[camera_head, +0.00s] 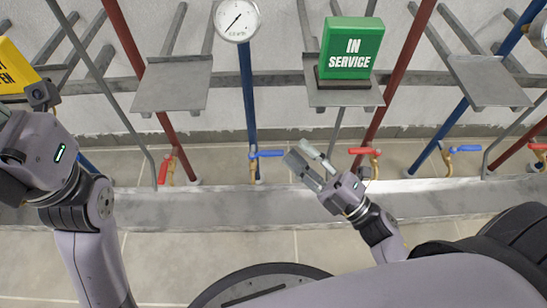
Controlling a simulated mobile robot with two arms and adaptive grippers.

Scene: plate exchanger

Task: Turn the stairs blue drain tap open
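A tap with a blue lever (266,154) sits at the foot of the blue pipe below the gauge. Its lever points right, across the pipe. A second blue-lever tap (465,149) stands further right, its lever also pointing to the right. No label here shows which is the stairs drain. My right gripper (299,153) is just right of the first blue lever, with its fingers apart and nothing seen between them. It appears clear of the lever, though depth is hard to judge. My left gripper (40,100) is at the left edge, partly cut off; its fingers do not show clearly.
Red-lever taps stand at left (166,168), centre (366,151) and far right (540,147). A green "IN SERVICE" sign (350,45) stands on a metal plate (345,97). A gauge (238,20) and a yellow sign (14,68) are above. A low grey ledge (230,210) runs in front.

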